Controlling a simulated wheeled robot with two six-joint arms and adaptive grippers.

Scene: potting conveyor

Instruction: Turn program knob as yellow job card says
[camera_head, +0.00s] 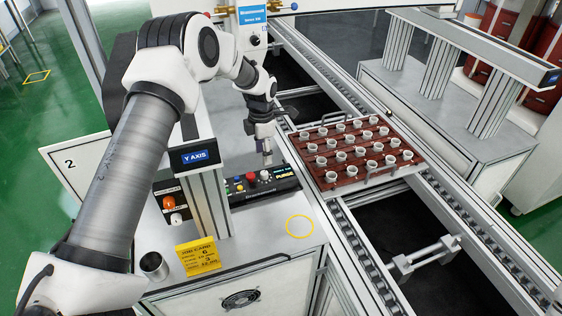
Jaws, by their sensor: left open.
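A black control panel (262,191) carries coloured buttons and a red button (250,177). No label naming the program knob is readable. My left gripper (267,158) is open, pointing down over the far right part of the button panel; contact cannot be told. My right gripper is out of view.
The Y AXIS post (207,200) stands between the two panels. A metal cup (153,265) is at the cabinet's left edge. A red-brown tray (379,173) of several white pots sits on the conveyor. The cabinet top around the yellow ring (300,226) is clear.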

